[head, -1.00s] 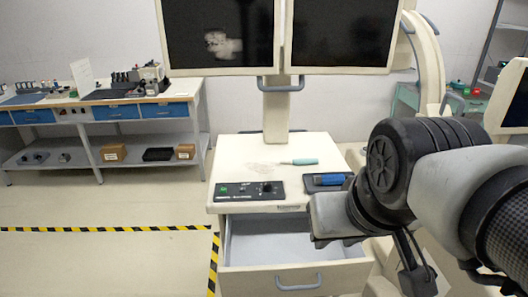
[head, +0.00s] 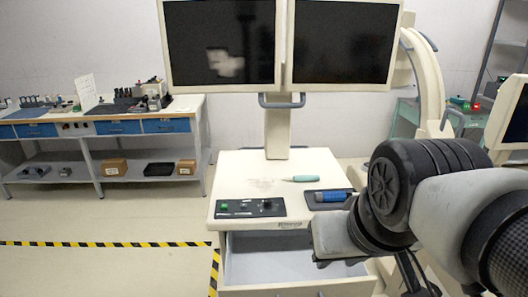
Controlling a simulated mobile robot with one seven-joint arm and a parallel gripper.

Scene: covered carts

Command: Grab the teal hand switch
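The teal hand switch (head: 312,179) lies on its side on top of the white cart (head: 238,185), towards the back right of the surface. Its thin pale end points left. My arm comes in from the right, and its dark joint and grey link are in front of the cart's right front corner. Dark parts at the arm's lower end show at the bottom edge, but no fingertips can be made out. My arm is apart from the hand switch, nearer to the camera and lower in the picture.
A black control box (head: 250,208) and a dark tray with a blue object (head: 332,196) lie along the cart's front. The drawer (head: 290,262) below stands open and looks empty. Two monitors (head: 222,45) rise behind. A workbench (head: 120,125) stands left; floor between is clear.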

